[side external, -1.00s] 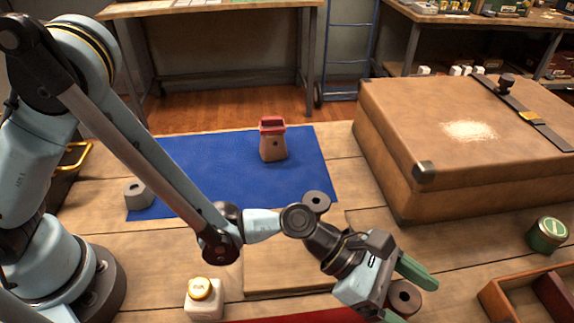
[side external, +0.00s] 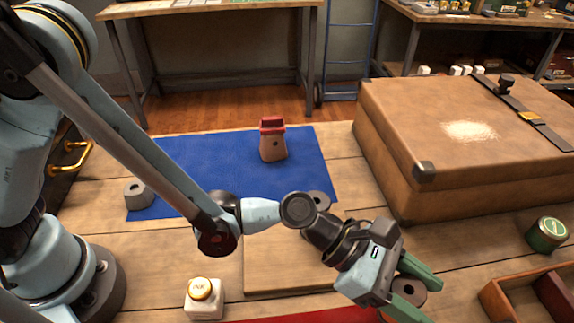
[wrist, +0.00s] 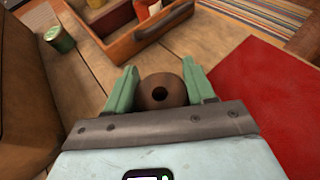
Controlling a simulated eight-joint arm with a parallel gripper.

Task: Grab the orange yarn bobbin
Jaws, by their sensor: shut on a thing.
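My gripper (side external: 424,300) is at the front right of the table with its two green fingers on either side of a bobbin (side external: 409,289). The bobbin is a short round spool with a dark centre hole and looks brown to brownish-orange. In the wrist view the bobbin (wrist: 160,92) sits between the fingers (wrist: 160,68), close to the palm, and the fingers are shut on it. Its lower part is hidden, so I cannot tell whether it touches the table.
A red mat (wrist: 255,105) lies beside the gripper. A wooden tray (side external: 500,308) and green tin (side external: 547,234) are to the right. A large brown case (side external: 400,190) stands behind.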

